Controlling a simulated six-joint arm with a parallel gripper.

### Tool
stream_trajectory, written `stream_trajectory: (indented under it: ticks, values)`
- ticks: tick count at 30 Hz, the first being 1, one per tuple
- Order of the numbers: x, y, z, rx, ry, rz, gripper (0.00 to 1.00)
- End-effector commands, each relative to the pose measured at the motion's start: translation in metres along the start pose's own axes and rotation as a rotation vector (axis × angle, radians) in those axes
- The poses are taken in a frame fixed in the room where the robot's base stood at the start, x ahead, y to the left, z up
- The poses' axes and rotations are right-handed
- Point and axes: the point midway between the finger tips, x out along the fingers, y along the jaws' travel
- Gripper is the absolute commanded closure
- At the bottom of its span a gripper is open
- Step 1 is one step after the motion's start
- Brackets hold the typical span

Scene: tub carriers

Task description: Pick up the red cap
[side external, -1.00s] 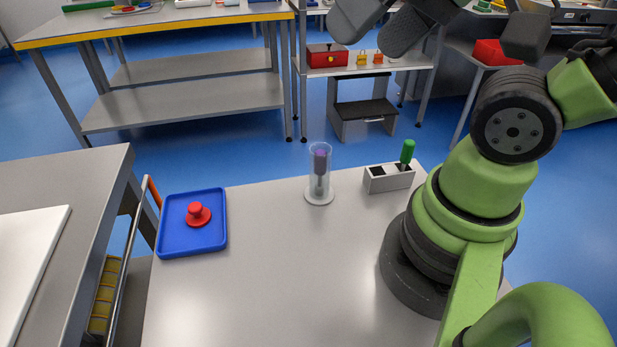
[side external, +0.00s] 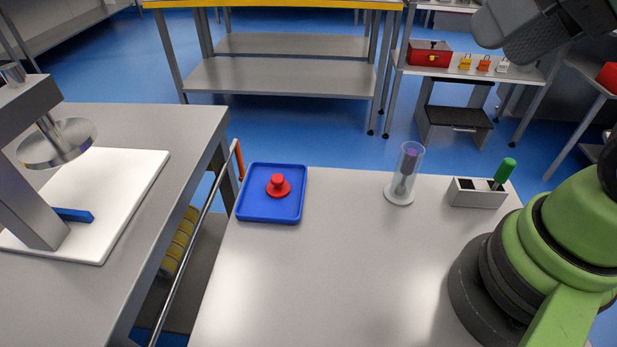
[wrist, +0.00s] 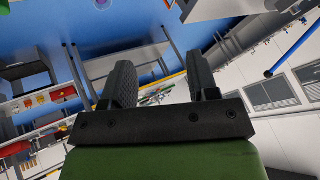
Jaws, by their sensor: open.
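The red cap (side external: 279,187), a round disc with a knob on top, sits knob up in the blue tray (side external: 248,212) on the grey bench, in the side external view. Nothing covers it. My gripper is only partly in that view, as dark grey fingers (side external: 535,30) at the top right edge, high above the bench and well apart from the cap. In the wrist view my gripper (wrist: 161,65) is open, with its two ribbed fingers apart and nothing between them. The wrist view does not show the cap.
A clear tube (side external: 417,164) holding a purple-topped item stands right of the tray. A grey holder (side external: 462,195) with a green-handled tool (side external: 505,170) is farther right. A press (side external: 30,160) over a white board (side external: 125,185) stands on the left bench. The bench front is clear.

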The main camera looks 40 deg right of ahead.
Motion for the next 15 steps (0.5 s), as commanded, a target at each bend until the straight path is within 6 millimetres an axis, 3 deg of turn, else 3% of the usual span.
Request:
stream_trajectory:
  ticks: [4,8,15]
  values:
    - [0.004,-0.004,-0.009,-0.010,-0.024,0.010,0.46]
    - [0.020,-0.015,-0.032,-0.039,-0.083,0.038,0.46]
    - [0.086,-0.043,-0.075,-0.122,-0.215,0.107,0.46]
